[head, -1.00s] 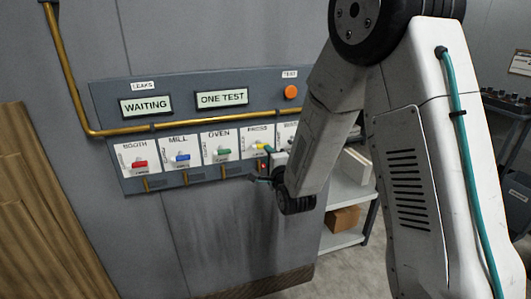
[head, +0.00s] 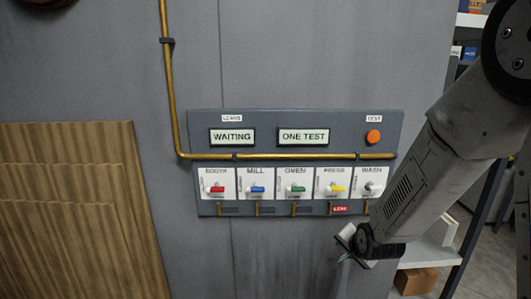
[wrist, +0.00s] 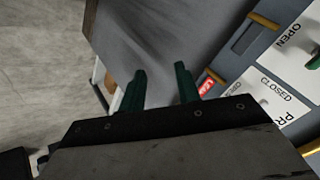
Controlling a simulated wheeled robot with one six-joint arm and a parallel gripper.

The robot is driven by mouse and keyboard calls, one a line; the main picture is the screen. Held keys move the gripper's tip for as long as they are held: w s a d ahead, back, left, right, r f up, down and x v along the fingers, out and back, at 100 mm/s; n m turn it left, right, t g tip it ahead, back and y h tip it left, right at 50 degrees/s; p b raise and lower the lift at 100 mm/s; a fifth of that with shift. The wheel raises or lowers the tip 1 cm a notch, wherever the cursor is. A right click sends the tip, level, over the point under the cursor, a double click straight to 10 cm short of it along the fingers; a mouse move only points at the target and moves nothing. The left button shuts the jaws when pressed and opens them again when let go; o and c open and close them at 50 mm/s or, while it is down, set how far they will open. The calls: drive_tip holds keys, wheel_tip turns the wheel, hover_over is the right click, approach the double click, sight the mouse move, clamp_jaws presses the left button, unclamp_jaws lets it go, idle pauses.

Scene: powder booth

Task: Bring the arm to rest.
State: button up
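My gripper (head: 348,243) hangs just below the lower right part of the switch panel (head: 300,122), in front of the grey wall. In the wrist view its two green fingers (wrist: 162,78) stand apart with nothing between them, so it is open and empty. My arm reaches in from the right side of the head view. A red tag (head: 340,209) marked LEAK sits under the PRESS switch (head: 335,187). The tag also shows in the wrist view (wrist: 207,88), to the right of the fingers and apart from them.
The panel carries BOOTH (head: 214,189), MILL (head: 257,189), OVEN (head: 297,189) and WASH (head: 372,188) switches, an orange TEST button (head: 374,137) and displays reading WAITING (head: 232,137) and ONE TEST (head: 303,136). A brass pipe (head: 290,156) crosses it. A shelf with a cardboard box (head: 417,281) stands right.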

drive_tip(key=s+d+r+n+g, duration=0.1)
drive_tip(key=s+r+n+g, duration=0.1)
drive_tip(key=s+r, duration=0.4)
drive_tip(key=s+d+r+n+g, duration=0.1)
drive_tip(key=s+r+n, duration=0.3)
drive_tip(key=s, duration=1.2)
drive_tip(key=s+d+r+n+g, duration=0.1)
drive_tip(key=s+r+n+g, duration=0.2)
drive_tip(key=s+r, duration=0.7)
drive_tip(key=shift+s+r+n+g, duration=0.2)
drive_tip(key=shift+s+n+g, duration=0.2)
drive_tip(key=shift+s+g, duration=0.25)
